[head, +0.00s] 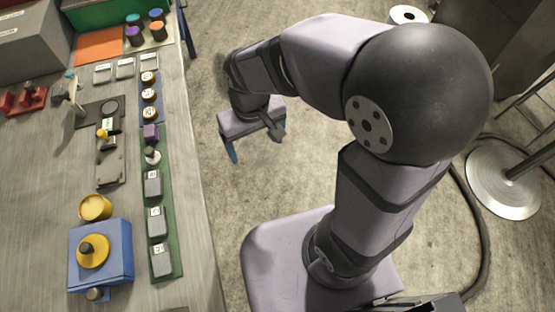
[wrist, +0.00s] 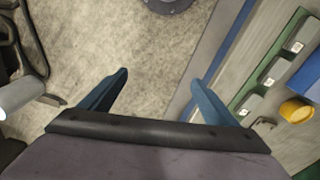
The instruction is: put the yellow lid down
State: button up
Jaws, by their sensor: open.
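The yellow lid (head: 93,251), a round disc with a dark knob, sits on top of the blue box (head: 118,262) at the near end of the bench. A round yellow cup-like piece (head: 95,207) stands just behind the box; it also shows in the wrist view (wrist: 296,111) at the right edge. My gripper (head: 255,143) hangs over the floor to the right of the bench, well apart from the lid. In the wrist view my gripper (wrist: 160,79) has its two blue fingers wide apart with only floor between them. The lid cannot be made out in the wrist view.
A green strip (head: 161,235) with several grey blocks lies along the bench's right side. A dark fixture (head: 108,170) stands behind the yellow cup. Red blocks (head: 22,100) and an orange mat (head: 99,46) are farther back. Bare bench (head: 196,220) shows along the right edge.

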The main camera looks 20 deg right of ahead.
jog(key=s+d+f+m, duration=0.2)
jog(key=s+d, duration=0.4)
jog(key=d, duration=0.2)
jog(key=shift+s+d+f+g, duration=0.25)
jog(key=shift+s+d+g, duration=0.05)
